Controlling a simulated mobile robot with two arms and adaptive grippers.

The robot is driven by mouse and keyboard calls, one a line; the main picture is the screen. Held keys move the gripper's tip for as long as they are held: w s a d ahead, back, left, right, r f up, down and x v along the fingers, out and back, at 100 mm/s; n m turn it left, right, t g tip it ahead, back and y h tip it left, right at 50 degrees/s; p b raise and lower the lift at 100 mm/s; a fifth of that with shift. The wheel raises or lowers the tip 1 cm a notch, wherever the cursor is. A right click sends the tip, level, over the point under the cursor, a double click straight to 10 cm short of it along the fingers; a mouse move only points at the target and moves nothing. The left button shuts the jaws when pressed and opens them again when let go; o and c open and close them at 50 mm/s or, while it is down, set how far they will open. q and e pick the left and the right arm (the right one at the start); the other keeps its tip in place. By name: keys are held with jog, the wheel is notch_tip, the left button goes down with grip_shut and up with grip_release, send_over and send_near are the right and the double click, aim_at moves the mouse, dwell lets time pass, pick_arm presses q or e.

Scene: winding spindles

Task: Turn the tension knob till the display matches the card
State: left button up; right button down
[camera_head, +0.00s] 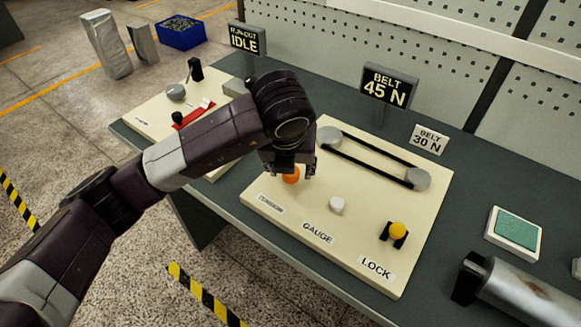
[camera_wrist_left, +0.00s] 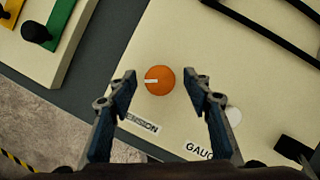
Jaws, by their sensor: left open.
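The orange tension knob (camera_head: 291,176) sits on the cream panel (camera_head: 350,262), partly hidden by my left gripper (camera_head: 290,165) in the head view. In the left wrist view the knob (camera_wrist_left: 160,81) shows a white pointer mark toward the left. The display (camera_head: 388,88) reads "BELT 45 N". The white card (camera_head: 428,139) reads "BELT 30 N".
A belt over two grey pulleys (camera_head: 375,158) lies behind the knob. Another panel (camera_head: 150,115) is at left, under an "IDLE" sign (camera_head: 246,39). A green pad (camera_head: 514,231) lies at right.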

pick_arm(q)
jog(key=shift+s+r, duration=0.1)
jog(key=shift+r, duration=0.1)
jog(key=v, duration=1.1)
jog(key=shift+r, duration=0.25)
jog(key=shift+s+f, duration=0.1)
jog(key=shift+s, duration=0.1)
